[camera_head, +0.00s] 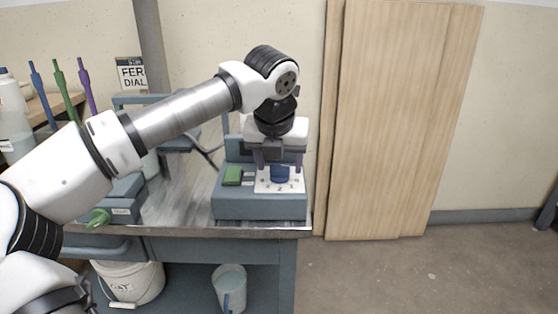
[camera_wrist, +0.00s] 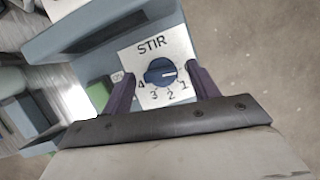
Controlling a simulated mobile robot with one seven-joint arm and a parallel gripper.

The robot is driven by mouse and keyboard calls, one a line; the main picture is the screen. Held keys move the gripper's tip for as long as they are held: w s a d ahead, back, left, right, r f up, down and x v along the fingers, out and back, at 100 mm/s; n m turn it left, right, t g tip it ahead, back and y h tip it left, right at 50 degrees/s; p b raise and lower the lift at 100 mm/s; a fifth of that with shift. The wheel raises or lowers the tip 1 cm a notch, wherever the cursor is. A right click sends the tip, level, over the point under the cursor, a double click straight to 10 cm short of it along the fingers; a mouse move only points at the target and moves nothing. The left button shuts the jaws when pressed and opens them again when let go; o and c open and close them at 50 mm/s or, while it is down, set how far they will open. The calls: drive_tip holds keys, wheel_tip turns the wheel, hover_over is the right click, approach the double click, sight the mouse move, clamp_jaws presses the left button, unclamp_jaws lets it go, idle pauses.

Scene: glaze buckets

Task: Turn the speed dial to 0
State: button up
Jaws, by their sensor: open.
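The speed dial is a dark blue round knob (camera_head: 280,174) on a white plate at the front of a blue-grey machine (camera_head: 258,207). In the wrist view the dial (camera_wrist: 160,72) sits under the word STIR, with 4, 3, 2 and 1 showing below it. In the wrist view the gripper (camera_wrist: 163,76) shows no clear finger contact.
A green button (camera_head: 232,176) is left of the dial plate. The machine stands at the right end of a bench (camera_head: 180,232). A box with a green valve (camera_head: 100,217) is farther left. Buckets (camera_head: 128,282) stand below. Wooden boards (camera_head: 390,120) lean on the wall at right.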

drive_tip(key=p+v, duration=0.2)
drive_tip(key=v, duration=1.1)
drive_tip(key=shift+s+r+p, duration=0.2)
drive_tip(key=shift+r+p, duration=0.2)
drive_tip(key=shift+a, duration=0.1)
